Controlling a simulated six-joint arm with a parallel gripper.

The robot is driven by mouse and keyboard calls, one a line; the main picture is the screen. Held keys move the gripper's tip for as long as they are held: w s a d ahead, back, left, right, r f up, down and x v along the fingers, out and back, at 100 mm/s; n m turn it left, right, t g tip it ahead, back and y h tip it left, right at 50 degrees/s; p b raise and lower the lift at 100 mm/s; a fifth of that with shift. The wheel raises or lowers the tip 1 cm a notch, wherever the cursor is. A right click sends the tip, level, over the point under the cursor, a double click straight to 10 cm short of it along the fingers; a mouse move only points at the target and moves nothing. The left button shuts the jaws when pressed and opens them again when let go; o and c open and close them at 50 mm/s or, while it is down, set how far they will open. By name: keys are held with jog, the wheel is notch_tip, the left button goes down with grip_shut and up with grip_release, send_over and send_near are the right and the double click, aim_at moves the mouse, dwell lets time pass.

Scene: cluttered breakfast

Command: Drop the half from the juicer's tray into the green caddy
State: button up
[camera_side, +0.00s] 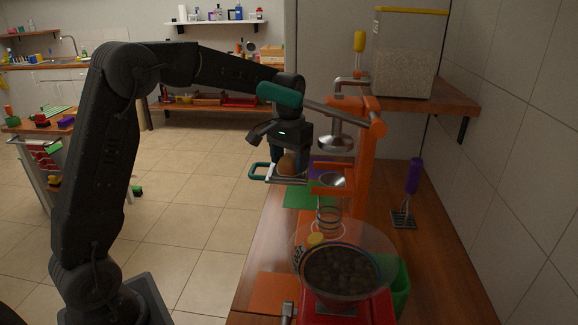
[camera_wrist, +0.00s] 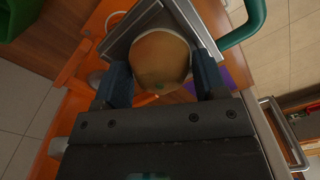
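The half (camera_side: 288,166), a rounded orange-brown fruit half, is at the juicer's pale metal tray (camera_side: 270,177), which has a teal handle. My gripper (camera_side: 289,162) points down over the tray with one finger on each side of the half. In the wrist view the half (camera_wrist: 160,62) fills the space between the fingers (camera_wrist: 163,78), which appear to touch it on both sides. Whether it is lifted off the tray is unclear. The green caddy (camera_side: 401,289) stands at the counter's near right, partly hidden by a clear bowl. Its edge shows at the wrist view's top left (camera_wrist: 14,14).
The orange juicer (camera_side: 362,165) stands just right of my gripper, with a metal cone and cup. The clear bowl of dark pieces (camera_side: 342,270) sits on a red base before the caddy. A purple-handled masher (camera_side: 413,178) stands at the right. A shelf holds a grain container (camera_side: 408,55).

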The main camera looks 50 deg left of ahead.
aim_at(290, 156)
jog(key=c, duration=0.4)
jog(key=shift+r, duration=3.5)
